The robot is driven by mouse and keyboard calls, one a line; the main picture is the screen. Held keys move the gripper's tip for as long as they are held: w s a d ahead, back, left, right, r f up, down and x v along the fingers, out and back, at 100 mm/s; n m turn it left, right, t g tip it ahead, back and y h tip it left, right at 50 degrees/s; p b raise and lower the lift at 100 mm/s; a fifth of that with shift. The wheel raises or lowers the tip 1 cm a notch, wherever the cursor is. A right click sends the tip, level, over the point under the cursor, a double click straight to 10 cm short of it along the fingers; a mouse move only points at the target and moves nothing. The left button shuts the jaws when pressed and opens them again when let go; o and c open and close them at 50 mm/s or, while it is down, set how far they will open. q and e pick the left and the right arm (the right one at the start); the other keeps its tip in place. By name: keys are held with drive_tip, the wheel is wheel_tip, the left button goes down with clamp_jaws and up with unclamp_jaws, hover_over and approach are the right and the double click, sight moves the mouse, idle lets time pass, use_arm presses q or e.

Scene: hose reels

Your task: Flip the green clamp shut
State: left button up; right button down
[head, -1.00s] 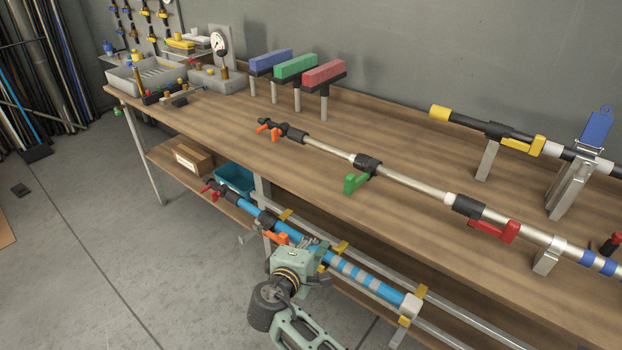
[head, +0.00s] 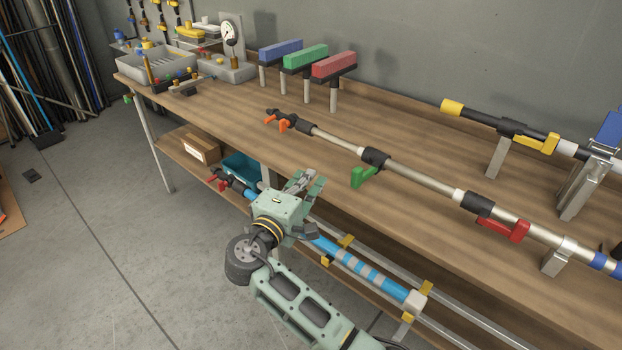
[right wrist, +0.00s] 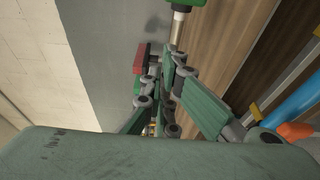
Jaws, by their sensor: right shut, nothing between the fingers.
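The green clamp (head: 365,176) is a green lever on a black collar around the long silver pole, which is held above the workbench. Its lever sticks out from the pole toward the bench's front edge. My right gripper (head: 310,184) is shut and empty, to the left of the green clamp and apart from it, near the bench's front edge. In the right wrist view its fingers (right wrist: 168,62) point up the picture, and a green part (right wrist: 186,3), likely the clamp, is cut off at the top edge. My left gripper is not in view.
On the same pole are a red clamp (head: 503,230) to the right and an orange lever (head: 284,125) at the far end. A blue pole (head: 365,272) lies below, beside my right arm. Blue, green and red blocks (head: 333,64) stand on posts behind. Bare benchtop lies between.

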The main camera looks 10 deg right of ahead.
drive_tip(key=p+x, duration=0.1)
drive_tip(key=x, duration=0.7)
drive_tip(key=s, duration=0.1)
drive_tip(key=s+d+p, duration=0.1)
drive_tip(key=s+p, duration=0.1)
drive_tip(key=s, duration=0.1)
drive_tip(key=shift+d+f, duration=0.1)
drive_tip(key=shift+d, duration=0.3)
drive_tip(key=shift+w, duration=0.1)
